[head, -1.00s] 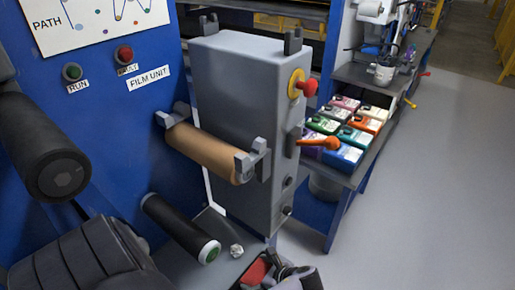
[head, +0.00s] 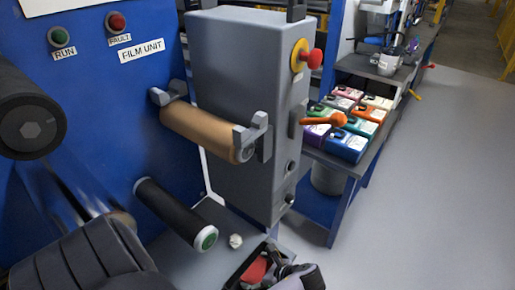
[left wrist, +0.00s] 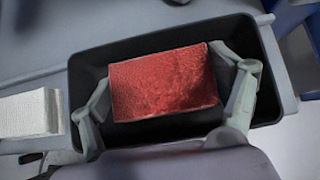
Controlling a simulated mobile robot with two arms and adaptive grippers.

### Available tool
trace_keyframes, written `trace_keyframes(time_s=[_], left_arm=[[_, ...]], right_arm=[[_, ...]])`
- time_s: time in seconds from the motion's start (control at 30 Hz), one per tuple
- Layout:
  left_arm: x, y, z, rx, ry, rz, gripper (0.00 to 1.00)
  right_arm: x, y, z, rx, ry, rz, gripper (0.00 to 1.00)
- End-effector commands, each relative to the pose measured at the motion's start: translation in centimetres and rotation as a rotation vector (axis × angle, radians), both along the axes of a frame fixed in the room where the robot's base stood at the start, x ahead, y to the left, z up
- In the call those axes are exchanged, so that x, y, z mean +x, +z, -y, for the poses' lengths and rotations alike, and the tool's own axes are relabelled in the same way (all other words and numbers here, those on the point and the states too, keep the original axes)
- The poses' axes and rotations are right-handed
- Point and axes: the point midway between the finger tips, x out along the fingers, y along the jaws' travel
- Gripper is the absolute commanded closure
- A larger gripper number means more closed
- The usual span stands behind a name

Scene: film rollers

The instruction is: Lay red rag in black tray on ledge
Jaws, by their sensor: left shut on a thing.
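The red rag (left wrist: 163,82) is a folded, textured block between the two fingers of my left gripper (left wrist: 160,80) in the left wrist view. The black tray (left wrist: 88,62) surrounds it, and the rag is within the tray's opening. I cannot tell whether it touches the tray floor. In the head view the rag (head: 255,269) shows at the bottom, in the black tray (head: 236,277) on the grey ledge (head: 205,262), partly hidden by my left gripper (head: 278,272). My right gripper is not in view.
A white folded stack (left wrist: 30,112) lies left of the tray in the wrist view. A crumpled white piece (head: 236,241) lies on the ledge near a black roller (head: 175,213). A tan roller (head: 205,131) and grey housing (head: 245,90) stand above. Coloured boxes (head: 345,120) sit right.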

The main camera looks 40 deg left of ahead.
Motion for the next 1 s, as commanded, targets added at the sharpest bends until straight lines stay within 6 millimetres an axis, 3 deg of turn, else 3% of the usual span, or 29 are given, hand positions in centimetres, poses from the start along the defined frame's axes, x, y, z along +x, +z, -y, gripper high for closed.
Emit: trace_keyframes(time_s=[0.77,0.8,1.0], left_arm=[[0.0,-1.3,0.0,0.000,-0.001,0.001,0.45],[0.0,-1.2,0.0,0.000,-0.001,0.001,0.15],[0.0,-1.2,0.0,0.000,-0.001,0.001,0.02]], right_arm=[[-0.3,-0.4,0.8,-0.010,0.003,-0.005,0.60],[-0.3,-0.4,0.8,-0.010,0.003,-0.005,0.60],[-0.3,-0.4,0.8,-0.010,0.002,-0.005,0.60]])
